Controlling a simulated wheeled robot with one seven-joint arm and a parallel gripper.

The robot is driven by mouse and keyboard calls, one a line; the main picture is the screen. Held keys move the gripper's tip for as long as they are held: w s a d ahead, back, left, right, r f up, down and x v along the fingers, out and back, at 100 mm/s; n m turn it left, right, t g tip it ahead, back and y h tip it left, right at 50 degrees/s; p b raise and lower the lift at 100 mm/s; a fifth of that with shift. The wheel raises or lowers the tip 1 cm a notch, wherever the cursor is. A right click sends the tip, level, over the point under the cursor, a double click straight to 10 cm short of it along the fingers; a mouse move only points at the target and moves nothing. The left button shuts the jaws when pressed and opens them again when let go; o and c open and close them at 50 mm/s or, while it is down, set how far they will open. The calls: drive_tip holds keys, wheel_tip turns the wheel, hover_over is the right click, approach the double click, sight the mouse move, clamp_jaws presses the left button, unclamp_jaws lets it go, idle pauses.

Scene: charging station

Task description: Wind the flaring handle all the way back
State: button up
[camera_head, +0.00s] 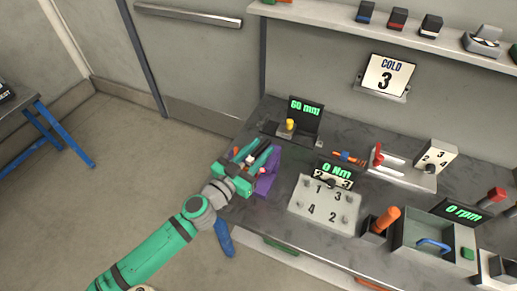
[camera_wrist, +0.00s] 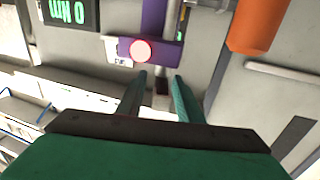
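A purple tool (camera_head: 267,176) stands at the left front of the bench, partly hidden by my gripper (camera_head: 254,155). In the wrist view, a purple bar (camera_wrist: 152,20) meets a purple crosspiece with a round red-pink knob (camera_wrist: 141,50). My gripper's two teal fingers (camera_wrist: 159,80) are apart and point toward this purple tool.
A numbered plate (camera_head: 325,207) and a "0 Nm" display (camera_head: 337,170) stand right of my gripper. An orange handle (camera_head: 386,219) is further right. A "60 mm" display (camera_head: 306,112) is behind.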

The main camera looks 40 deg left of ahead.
clamp_jaws()
drive_tip(key=shift+a, duration=0.25)
drive_tip(key=shift+d, duration=0.2)
drive_tip(key=shift+n+y, duration=0.4)
drive_tip(key=shift+y, duration=0.2)
